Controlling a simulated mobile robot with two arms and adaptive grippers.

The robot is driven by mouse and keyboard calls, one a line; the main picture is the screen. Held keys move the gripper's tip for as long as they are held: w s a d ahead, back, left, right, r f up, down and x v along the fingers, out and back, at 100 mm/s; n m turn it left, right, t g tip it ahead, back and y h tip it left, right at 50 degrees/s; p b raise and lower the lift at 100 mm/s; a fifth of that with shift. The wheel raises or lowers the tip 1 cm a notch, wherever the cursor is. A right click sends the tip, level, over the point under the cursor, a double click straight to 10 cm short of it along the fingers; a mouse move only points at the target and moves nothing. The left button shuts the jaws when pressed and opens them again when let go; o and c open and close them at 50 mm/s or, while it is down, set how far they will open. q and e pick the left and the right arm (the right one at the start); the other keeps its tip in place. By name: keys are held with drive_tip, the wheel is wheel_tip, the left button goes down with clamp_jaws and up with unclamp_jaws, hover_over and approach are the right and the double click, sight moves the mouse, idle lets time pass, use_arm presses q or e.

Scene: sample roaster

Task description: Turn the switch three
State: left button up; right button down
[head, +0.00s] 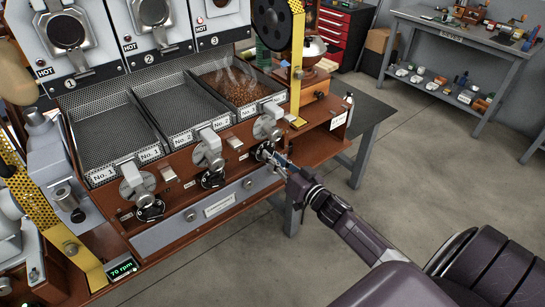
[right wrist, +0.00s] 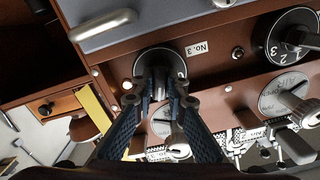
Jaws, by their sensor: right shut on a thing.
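Switch three (head: 262,151) is a dark round switch on the wooden front panel, below the No. 3 tray in the head view. In the right wrist view, switch three (right wrist: 172,54) shows as a round plate with a No. 3 label (right wrist: 197,48) beside it. My right gripper (head: 272,157) reaches it from the lower right. In the right wrist view the fingers of the right gripper (right wrist: 158,82) are shut on the switch's knob, which they partly hide. The exact angle of the knob cannot be told. My left gripper is not in view.
Similar black switches two (head: 212,180) and one (head: 151,210) sit further left. The No. 3 tray (head: 272,108) holds steaming brown beans; the other two trays look empty. A yellow perforated guard (head: 297,60) stands at right. Open floor lies right of the bench.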

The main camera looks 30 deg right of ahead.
drive_tip(key=shift+n+b, duration=0.45)
drive_tip(key=shift+n, duration=8.15)
drive_tip(key=c, duration=1.9)
unclamp_jaws()
drive_tip(key=shift+c, duration=0.2)
drive_tip(key=s, duration=1.2)
drive_tip(key=shift+d, duration=0.45)
